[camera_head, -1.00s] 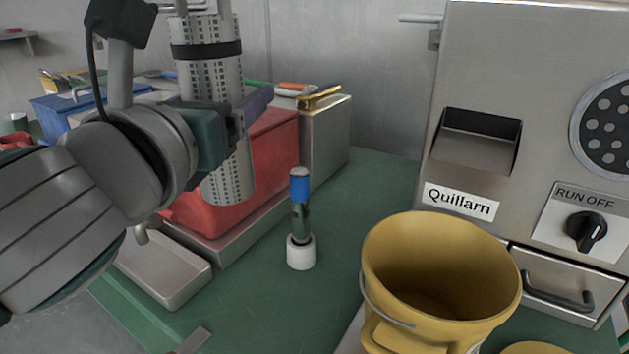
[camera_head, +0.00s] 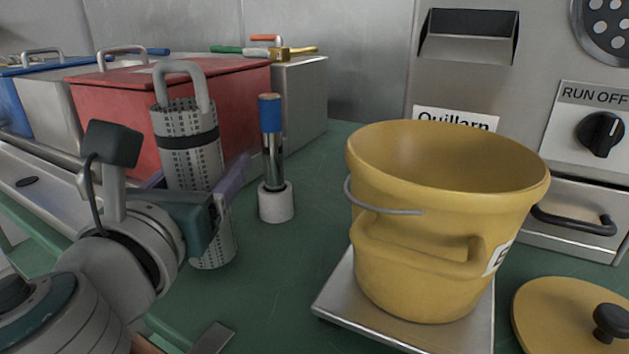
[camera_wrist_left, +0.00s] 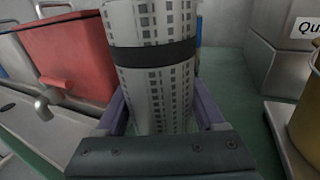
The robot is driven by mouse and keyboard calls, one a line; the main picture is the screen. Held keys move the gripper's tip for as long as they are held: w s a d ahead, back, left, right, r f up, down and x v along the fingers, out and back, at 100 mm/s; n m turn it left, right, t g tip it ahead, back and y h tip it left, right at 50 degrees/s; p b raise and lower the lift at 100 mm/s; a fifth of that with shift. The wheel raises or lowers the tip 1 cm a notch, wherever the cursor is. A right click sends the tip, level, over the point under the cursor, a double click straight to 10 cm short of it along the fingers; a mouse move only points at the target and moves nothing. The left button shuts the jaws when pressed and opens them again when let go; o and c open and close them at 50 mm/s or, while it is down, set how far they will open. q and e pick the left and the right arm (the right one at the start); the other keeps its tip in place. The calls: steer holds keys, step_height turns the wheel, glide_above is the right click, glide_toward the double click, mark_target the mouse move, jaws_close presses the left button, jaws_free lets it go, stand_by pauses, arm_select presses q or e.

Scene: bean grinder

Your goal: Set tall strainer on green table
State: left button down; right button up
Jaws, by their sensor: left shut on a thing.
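The tall strainer (camera_head: 190,141) is a perforated metal cylinder with a black band and a looped handle on top. My left gripper (camera_head: 209,193) is shut around its lower half and holds it upright. The strainer also fills the middle of the left wrist view (camera_wrist_left: 152,62), between the purple fingers. Its lower end is over the green table (camera_head: 305,205), near the front left edge. I cannot tell whether its base touches the table. My right gripper is not in view.
A blue-topped tool in a white holder (camera_head: 276,203) stands just right of the strainer. A red bin (camera_head: 112,103) is behind it. A yellow bucket (camera_head: 430,255) stands on a metal plate (camera_head: 345,300) at right. Green table is clear between holder and plate.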

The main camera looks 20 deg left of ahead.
arm_select(q)
steer(key=shift+f, duration=0.85)
steer(key=shift+r, duration=0.15)
jaws_free()
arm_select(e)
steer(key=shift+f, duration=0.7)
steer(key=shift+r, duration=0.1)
arm_select(q)
steer(key=shift+s, duration=0.15)
steer(key=b+v, duration=0.2)
steer(key=v, duration=0.8)
steer(key=shift+s+d+b, duration=0.1)
steer(key=shift+s+b, duration=0.2)
steer(key=shift+b, duration=0.05)
steer(key=shift+s+d+r, duration=0.15)
steer(key=shift+s+d, duration=0.05)
steer(key=shift+s, duration=0.35)
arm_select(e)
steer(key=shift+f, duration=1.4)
